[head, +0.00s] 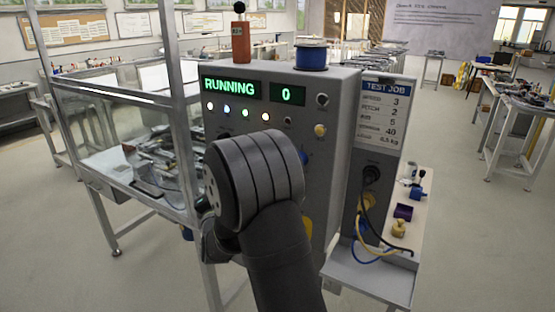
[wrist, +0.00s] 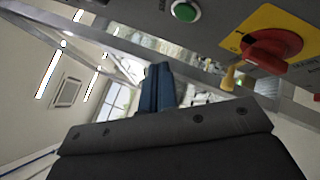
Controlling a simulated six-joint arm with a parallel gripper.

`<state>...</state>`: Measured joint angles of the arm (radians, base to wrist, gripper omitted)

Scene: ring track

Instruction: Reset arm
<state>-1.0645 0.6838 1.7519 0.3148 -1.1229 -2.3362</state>
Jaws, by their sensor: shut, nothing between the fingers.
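My dark grey arm (head: 262,185) rises from the bottom centre of the head view, in front of the grey control cabinet (head: 335,95). Its rounded joint covers part of the cabinet's front panel, and my gripper is hidden there. In the wrist view, my gripper's blue fingers (wrist: 157,88) are together and hold nothing. They stick out beyond the dark gripper body, below the panel's tilted edge in the picture. The cabinet's display (head: 231,88) reads RUNNING, and a smaller display (head: 287,94) reads 0.
A framed clear enclosure (head: 130,120) stands left of the cabinet. A side shelf (head: 375,270) carries cables.

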